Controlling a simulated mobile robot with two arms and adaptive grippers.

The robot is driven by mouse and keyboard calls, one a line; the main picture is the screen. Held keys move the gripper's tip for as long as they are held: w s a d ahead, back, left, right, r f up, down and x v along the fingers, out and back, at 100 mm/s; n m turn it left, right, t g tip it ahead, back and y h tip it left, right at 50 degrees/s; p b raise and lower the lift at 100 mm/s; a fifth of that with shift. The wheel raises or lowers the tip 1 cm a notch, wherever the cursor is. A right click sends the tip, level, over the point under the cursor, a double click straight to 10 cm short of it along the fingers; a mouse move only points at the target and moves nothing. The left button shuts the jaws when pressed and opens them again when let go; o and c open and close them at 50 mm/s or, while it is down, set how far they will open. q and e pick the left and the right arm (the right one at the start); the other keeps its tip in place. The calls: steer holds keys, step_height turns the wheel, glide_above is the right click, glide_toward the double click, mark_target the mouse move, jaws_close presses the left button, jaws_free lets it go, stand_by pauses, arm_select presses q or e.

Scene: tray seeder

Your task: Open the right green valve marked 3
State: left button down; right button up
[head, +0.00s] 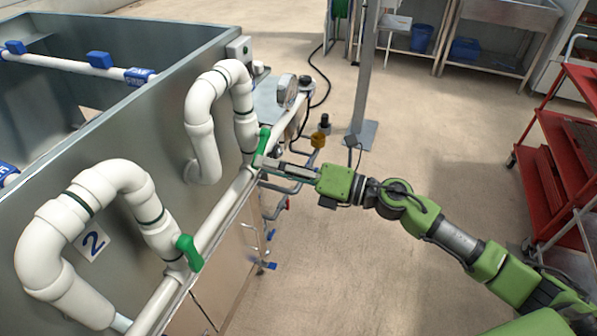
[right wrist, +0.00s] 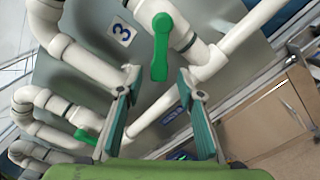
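The green valve handle (right wrist: 161,45) near the label marked 3 (right wrist: 121,33) shows in the right wrist view on a white pipe. It lies ahead of my right gripper (right wrist: 158,78), its lower end close to the line between the fingertips. The fingers are apart with nothing held. In the head view this green handle (head: 263,139) is just beyond the tips of my right gripper (head: 262,162), which comes in from the right. Whether they touch cannot be told. My left gripper is not in view.
Another green valve (head: 188,252) sits nearer, beside the label marked 2 (head: 92,241). White pipes run along the metal tank (head: 165,100). A gauge (head: 288,91) and a yellow fitting (head: 318,139) stand beyond my gripper. A red cart (head: 560,165) is at the right; floor between is clear.

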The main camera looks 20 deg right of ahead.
steer(key=v, duration=0.8)
steer(key=shift+s, duration=0.1)
